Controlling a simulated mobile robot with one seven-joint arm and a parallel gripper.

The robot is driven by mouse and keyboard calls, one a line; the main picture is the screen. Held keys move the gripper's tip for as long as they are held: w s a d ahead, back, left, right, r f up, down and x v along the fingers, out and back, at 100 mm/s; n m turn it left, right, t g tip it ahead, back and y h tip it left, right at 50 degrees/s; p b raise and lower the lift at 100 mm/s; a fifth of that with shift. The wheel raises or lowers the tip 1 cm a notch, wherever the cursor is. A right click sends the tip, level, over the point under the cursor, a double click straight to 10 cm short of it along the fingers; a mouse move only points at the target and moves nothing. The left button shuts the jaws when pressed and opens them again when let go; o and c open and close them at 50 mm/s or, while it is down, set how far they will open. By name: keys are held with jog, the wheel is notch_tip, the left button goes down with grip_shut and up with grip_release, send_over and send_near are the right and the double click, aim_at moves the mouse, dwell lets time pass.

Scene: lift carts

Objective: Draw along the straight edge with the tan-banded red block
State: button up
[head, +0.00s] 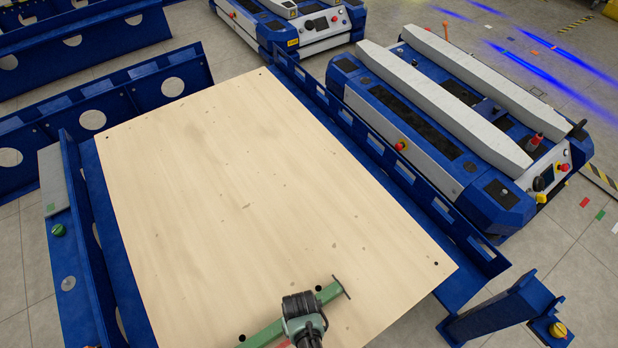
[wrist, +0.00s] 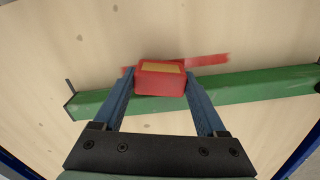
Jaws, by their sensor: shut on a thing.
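The red block with a tan band (wrist: 160,82) is between the two blue fingers of my gripper (wrist: 160,74) in the wrist view, and the gripper is shut on it. The green straight edge (wrist: 265,88) lies across the pale board, partly hidden behind the block and fingers. A red streak (wrist: 210,61) shows on the board on both sides of the block, along the straight edge's far side. In the head view the straight edge (head: 329,293) lies near the board's front edge, with my wrist over its middle. The block is hidden there.
The pale wooden board (head: 250,190) is mostly bare, with small dark marks and holes. Blue perforated rails (head: 375,170) flank it. A blue and white cart (head: 450,115) with two grey beams stands to the right, and a blue post (head: 500,310) at the lower right.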

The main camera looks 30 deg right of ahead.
jog(key=shift+s+a+f+p, duration=0.1)
jog(key=shift+a+p, duration=0.1)
jog(key=shift+a, duration=1.35)
jog(key=shift+s+a+f+p, duration=0.1)
jog(key=shift+a+p, duration=0.1)
jog(key=shift+a, duration=1.35)
jog(key=shift+a, duration=1.85)
jog(key=shift+r+p, duration=0.1)
jog(key=shift+p, duration=0.2)
notch_tip(320, 180, up, 6)
jog(key=p, duration=0.6)
jog(key=shift+w, duration=0.15)
jog(key=shift+d, duration=0.1)
jog(key=shift+r+p, duration=1.45)
jog(key=shift+r, duration=0.1)
jog(key=shift+w, duration=0.1)
